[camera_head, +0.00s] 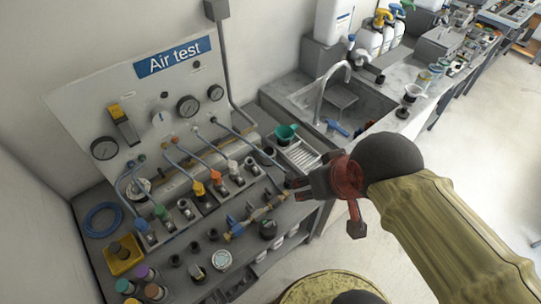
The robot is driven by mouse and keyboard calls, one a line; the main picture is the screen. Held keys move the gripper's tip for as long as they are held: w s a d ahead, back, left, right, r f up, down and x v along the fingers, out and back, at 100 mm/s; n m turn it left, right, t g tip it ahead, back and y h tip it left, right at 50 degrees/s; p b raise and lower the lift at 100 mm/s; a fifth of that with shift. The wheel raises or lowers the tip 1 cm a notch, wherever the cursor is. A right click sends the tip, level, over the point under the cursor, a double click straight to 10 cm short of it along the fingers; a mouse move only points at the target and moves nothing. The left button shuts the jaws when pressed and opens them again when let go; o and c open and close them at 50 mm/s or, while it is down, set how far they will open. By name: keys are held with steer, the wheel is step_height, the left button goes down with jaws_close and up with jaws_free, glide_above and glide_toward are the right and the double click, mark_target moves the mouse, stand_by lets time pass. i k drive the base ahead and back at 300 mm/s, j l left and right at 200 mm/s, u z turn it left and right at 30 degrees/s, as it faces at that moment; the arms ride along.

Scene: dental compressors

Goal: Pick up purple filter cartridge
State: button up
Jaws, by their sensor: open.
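A small cylinder with a purple top, which looks like the purple filter cartridge (144,272), stands at the front left of the bench. My gripper (289,190) is open over the right part of the bench, near the end of a brass-coloured fitting. It is well to the right of the purple-topped cylinder and apart from it. I see nothing held between its fingers.
A yellow tray (113,267) and a blue hose coil (102,219) lie behind the cylinders. Hoses and coloured valves (198,188) fill the middle of the bench below the Air test panel (175,88). A sink (335,100) is at the back right.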

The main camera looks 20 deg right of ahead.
mark_target(143, 272)
steer(key=u, duration=0.4)
steer(key=j+u, duration=0.1)
steer(key=u, duration=0.75)
steer(key=j+u, duration=0.1)
steer(key=u, duration=0.3)
steer(key=i+j+u, duration=0.3)
